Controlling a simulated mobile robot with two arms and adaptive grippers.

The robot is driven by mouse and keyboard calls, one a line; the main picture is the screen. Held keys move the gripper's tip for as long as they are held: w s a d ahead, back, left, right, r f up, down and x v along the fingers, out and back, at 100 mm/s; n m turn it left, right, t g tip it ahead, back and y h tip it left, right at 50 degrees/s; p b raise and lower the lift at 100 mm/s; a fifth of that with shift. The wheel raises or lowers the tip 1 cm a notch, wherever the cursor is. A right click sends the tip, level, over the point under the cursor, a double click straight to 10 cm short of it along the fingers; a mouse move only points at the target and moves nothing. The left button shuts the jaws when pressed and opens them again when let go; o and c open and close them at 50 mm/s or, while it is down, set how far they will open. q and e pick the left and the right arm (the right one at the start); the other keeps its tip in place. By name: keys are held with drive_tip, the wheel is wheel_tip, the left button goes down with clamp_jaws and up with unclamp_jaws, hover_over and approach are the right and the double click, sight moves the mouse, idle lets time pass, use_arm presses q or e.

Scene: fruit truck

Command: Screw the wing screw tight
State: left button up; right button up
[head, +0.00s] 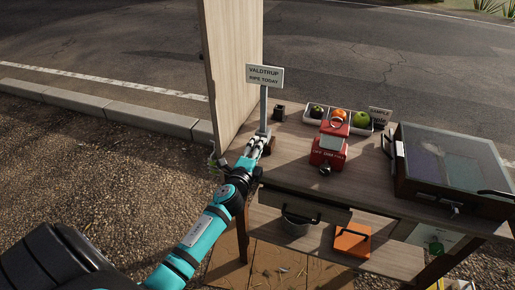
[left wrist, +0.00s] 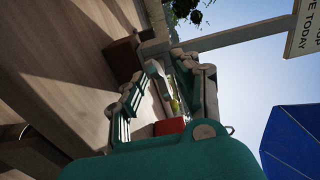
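The sign (head: 265,76) reading "VALDTRUP RIPE TODAY" stands upright on a grey post (head: 263,108) at the left end of the wooden stall counter. The post also shows in the left wrist view (left wrist: 225,38). My left gripper (head: 266,138) is at the foot of this post. In the left wrist view its fingers (left wrist: 165,68) come close together beside the post, next to a brown block (left wrist: 122,60). I cannot make out the wing screw for certain, and the fingers hide much of the post's foot. Whether they grip anything is unclear. My right gripper is not in view.
A tall wooden panel (head: 232,65) rises just left of the post. A small dark cup (head: 279,113), a white fruit tray (head: 350,130), a red box (head: 329,150) and a glass-topped case (head: 455,165) stand to the right. The counter's front middle is clear.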

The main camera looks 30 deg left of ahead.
use_arm(q)
drive_tip(key=shift+s, duration=0.15)
drive_tip(key=v, duration=1.1)
drive_tip(key=shift+s+d, duration=0.2)
drive_tip(key=shift+s, duration=0.15)
